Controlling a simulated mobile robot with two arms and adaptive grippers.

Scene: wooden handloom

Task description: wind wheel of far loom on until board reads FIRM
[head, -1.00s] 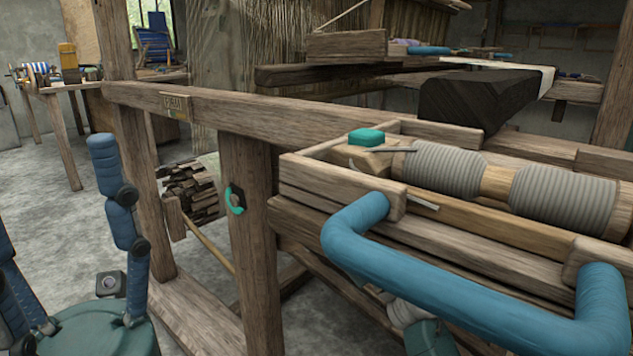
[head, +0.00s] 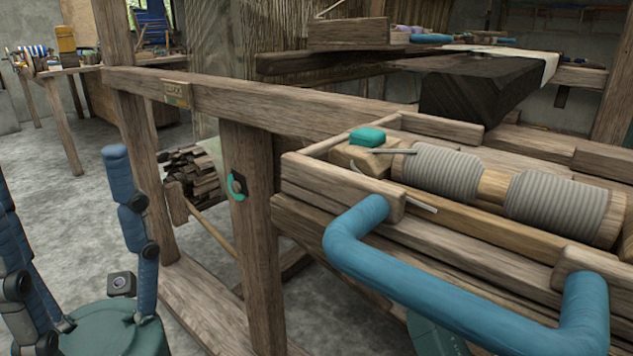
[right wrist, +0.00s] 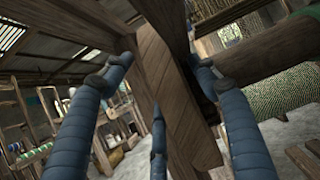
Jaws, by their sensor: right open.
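A small board (head: 177,93) is fixed to the long wooden beam of the loom (head: 270,115) in the head view; its lettering is too small to read surely. A teal ring (head: 237,186) on a dark backing sits on the loom's front post. I cannot make out a wheel clearly. My left gripper (head: 75,190) stands at the lower left of the head view, blue fingers upward and apart, empty, in front of the loom. My right gripper (right wrist: 160,85) is open in the right wrist view, its blue fingers spread before a wooden post (right wrist: 175,100); no grip shows.
A wooden tray (head: 340,185) with a blue handle (head: 450,290), grey-wound spools (head: 440,172) and a teal block (head: 367,137) fills the right foreground. Cut wood (head: 195,172) lies behind the posts. A table (head: 60,70) stands far left. Grey floor is clear at left.

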